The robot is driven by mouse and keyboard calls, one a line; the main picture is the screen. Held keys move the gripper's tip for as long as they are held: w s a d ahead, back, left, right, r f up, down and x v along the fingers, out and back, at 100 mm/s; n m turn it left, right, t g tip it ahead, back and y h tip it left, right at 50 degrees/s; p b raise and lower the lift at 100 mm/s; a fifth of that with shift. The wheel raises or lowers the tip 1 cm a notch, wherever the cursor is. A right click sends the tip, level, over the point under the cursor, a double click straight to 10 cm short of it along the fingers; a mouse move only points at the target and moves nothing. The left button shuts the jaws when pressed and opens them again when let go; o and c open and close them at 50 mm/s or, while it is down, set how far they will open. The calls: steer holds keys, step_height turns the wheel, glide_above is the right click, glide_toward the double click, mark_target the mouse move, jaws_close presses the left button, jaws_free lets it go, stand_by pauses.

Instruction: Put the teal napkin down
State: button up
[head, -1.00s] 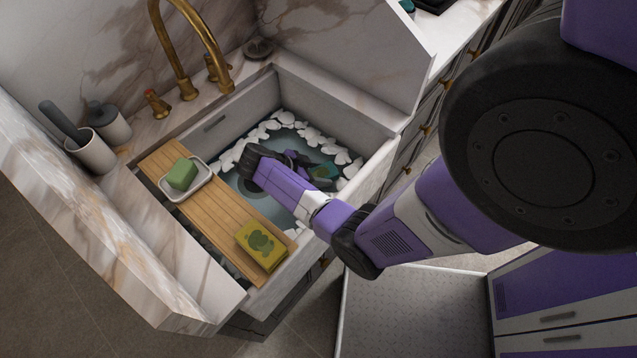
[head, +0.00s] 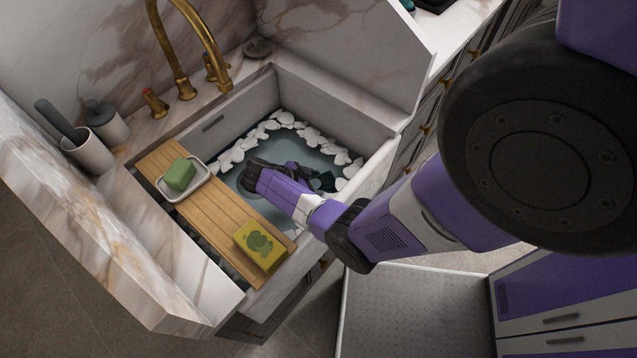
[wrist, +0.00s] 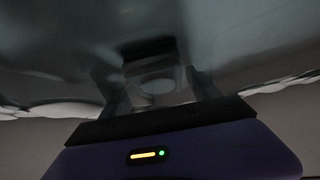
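A small dark teal patch (head: 325,181) shows just beyond my gripper's fingers, inside the sink. It looks like part of the teal napkin; the rest is hidden by my gripper or dim in the water. My gripper (head: 309,177) reaches down into the sink basin, low over or in the water. In the dark wrist view my gripper's two fingers (wrist: 155,88) stand apart, with a dark shape and a paler round shape between them. I cannot tell there whether the napkin is between the fingers.
The sink (head: 335,115) holds water with white pebble-like shapes along its edges. A wooden board (head: 213,207) spans its left side, bearing a green block in a dish (head: 203,179) and a yellow sponge (head: 260,245). A brass tap (head: 180,65) stands behind.

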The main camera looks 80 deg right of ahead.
stand_by(0.3)
steer(key=shift+w+r, duration=0.1)
steer(key=shift+r, duration=0.1)
steer(key=v, duration=1.1)
steer(key=shift+w+a+r, duration=0.2)
steer(key=shift+w+a, duration=0.05)
steer(key=shift+f, duration=0.1)
